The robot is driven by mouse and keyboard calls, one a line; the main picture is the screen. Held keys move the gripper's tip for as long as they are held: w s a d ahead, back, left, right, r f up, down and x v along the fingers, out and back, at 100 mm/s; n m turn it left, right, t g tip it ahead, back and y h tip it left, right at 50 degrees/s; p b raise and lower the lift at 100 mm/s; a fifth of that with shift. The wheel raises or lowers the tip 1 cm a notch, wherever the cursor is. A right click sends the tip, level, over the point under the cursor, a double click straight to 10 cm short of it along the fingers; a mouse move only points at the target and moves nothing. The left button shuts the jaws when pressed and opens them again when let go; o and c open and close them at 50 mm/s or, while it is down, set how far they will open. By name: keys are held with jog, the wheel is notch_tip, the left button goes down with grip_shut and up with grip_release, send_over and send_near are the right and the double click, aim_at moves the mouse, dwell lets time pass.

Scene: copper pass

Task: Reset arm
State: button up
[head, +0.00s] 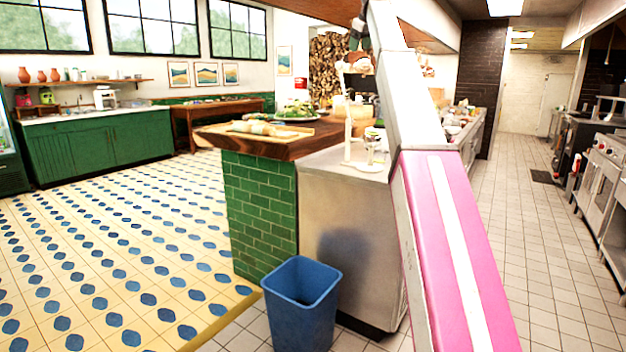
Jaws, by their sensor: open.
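My pink and white arm rises from the bottom edge, right of the middle, and runs up past the top edge. It hides part of the counter behind it. My gripper is not in view, so I cannot see its fingers or whether it holds anything.
A green-tiled counter with a wooden top (290,148) stands left of my arm, with a steel cabinet (345,230) beside it. A blue bin (301,312) stands on the floor in front. The tiled aisle (510,215) is clear, with stoves (598,180) at its right.

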jog(key=s+f+m+g, duration=0.1)
jog(key=s+f, duration=0.3)
jog(key=f, duration=1.4)
jog(key=s+f+m+g+h, duration=0.15)
jog(key=s+f, duration=0.25)
jog(key=f, duration=1.3)
jog(key=s+f+m+y, duration=0.15)
jog(key=s+f, duration=0.25)
jog(key=f, duration=1.4)
jog(key=s+f+m+g+h, duration=0.2)
jog(key=s+f+m+g, duration=0.1)
jog(key=s+f, duration=3)
jog(key=shift+s+d+m, duration=0.4)
jog(key=shift+s+m, duration=0.3)
